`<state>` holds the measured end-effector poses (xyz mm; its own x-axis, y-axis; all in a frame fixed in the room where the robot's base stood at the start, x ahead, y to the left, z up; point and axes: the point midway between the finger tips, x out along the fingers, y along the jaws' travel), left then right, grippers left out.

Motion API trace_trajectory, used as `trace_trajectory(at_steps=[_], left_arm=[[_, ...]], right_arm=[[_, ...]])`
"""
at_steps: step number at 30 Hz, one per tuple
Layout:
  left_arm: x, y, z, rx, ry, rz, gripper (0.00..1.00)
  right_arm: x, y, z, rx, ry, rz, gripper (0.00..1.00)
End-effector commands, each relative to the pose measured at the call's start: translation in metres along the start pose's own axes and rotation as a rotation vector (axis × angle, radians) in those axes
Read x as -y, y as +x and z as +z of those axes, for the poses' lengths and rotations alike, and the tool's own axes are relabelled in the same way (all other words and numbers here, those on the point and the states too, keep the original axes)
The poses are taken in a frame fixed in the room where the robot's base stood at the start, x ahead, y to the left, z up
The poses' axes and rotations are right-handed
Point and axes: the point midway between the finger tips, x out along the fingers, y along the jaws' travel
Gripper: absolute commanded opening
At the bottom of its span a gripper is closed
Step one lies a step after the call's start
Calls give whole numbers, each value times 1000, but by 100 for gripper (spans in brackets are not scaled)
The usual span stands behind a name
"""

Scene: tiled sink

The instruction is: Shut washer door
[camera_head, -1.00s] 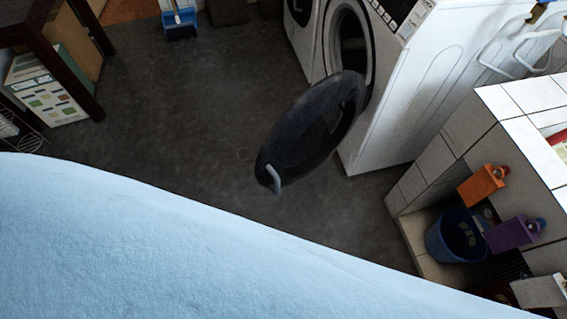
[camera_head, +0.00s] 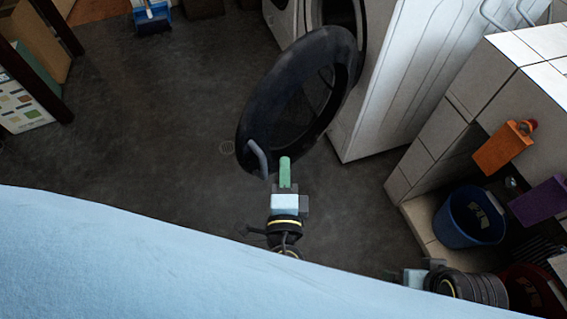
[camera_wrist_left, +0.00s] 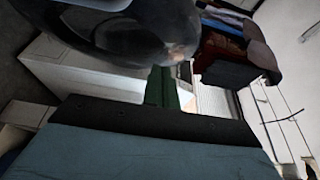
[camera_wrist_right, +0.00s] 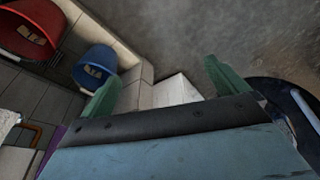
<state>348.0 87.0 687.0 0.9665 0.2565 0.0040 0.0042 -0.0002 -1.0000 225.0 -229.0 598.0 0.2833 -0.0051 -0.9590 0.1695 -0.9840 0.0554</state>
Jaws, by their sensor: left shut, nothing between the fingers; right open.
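The washer (camera_head: 385,85) is white and stands at the upper right of the head view. Its round dark door (camera_head: 345,50) stands open, swung out towards me, with a grey handle (camera_head: 257,158) on its near rim. My left gripper (camera_head: 285,160) is shut and empty, just right of the handle by the door's lower edge; I cannot tell if it touches. The left wrist view shows its green fingers together (camera_wrist_left: 163,88) below the door (camera_wrist_left: 135,38). My right gripper (camera_wrist_right: 160,72) is open and empty; the door (camera_wrist_right: 270,95) and handle (camera_wrist_right: 306,108) show at that view's right edge.
A tiled counter (camera_head: 440,130) stands right of the washer, with an orange bottle (camera_head: 500,148), a purple bottle (camera_head: 540,202) and a blue bucket (camera_head: 470,217). A red bucket (camera_wrist_right: 30,30) shows in the right wrist view. The dark floor (camera_head: 165,130) left of the door is clear.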

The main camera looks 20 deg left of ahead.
Motion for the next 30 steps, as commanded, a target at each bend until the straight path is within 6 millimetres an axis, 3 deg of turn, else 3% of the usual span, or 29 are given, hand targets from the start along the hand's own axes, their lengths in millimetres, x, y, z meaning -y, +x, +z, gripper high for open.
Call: trace_trajectory(at_steps=[6,12,19,30], left_arm=[[-1,49,0,1,0,-2,0],[-2,86,6,0,4,2,0],[-2,104,25,-1,2,4,0],[-2,107,28,-1,2,5,0]], right_arm=[[3,-12,-2,-10,3,-7,98],[6,-23,-2,-16,6,-11,98],[6,-28,-3,-19,6,-13,98],[6,-28,-3,-19,6,-13,98]])
